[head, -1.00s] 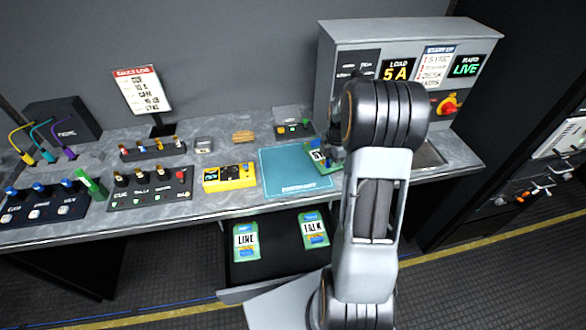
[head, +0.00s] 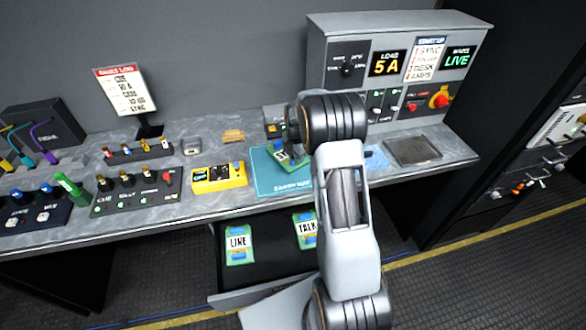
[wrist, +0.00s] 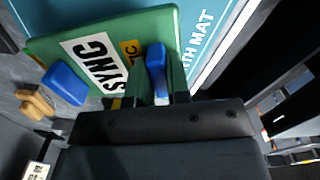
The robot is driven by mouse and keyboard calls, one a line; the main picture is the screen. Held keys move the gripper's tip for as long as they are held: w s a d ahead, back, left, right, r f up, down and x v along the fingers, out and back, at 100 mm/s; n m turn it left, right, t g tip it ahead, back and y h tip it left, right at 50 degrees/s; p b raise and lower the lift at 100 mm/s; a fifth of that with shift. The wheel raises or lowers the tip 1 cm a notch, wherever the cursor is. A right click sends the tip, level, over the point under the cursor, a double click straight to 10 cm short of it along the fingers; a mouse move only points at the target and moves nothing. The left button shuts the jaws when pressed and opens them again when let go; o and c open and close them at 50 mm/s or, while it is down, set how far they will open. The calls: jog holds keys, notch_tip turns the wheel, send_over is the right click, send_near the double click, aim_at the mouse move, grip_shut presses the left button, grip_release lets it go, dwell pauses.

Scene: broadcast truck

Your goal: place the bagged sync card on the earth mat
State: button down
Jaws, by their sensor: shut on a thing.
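The green sync card (head: 285,157) is over the teal earth mat (head: 268,182), near its back right part. In the wrist view, the card (wrist: 105,50) shows its SYNC label, and the mat (wrist: 205,38) lies behind it. My gripper (wrist: 158,85) is shut on the card's upright blue tab. In the head view, my gripper (head: 293,138) is partly hidden by my arm. The card looks tilted; I cannot tell whether it touches the mat. No clear bag can be made out.
A yellow tester (head: 219,178) stands left of the mat. A small device (head: 274,127) is behind it. A grey tray (head: 418,150) lies to the right, before the load panel (head: 395,75). The open drawer below holds LINE (head: 238,244) and TALK (head: 304,230) cards.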

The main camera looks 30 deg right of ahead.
jog(key=shift+w+a+f, duration=0.25)
jog(key=shift+w+f, duration=0.1)
jog(key=shift+f, duration=0.15)
jog(key=shift+w+a+f+b, duration=0.1)
jog(key=shift+w+f+b, duration=0.1)
jog(key=shift+f+b, duration=1.2)
jog(key=shift+f, duration=0.3)
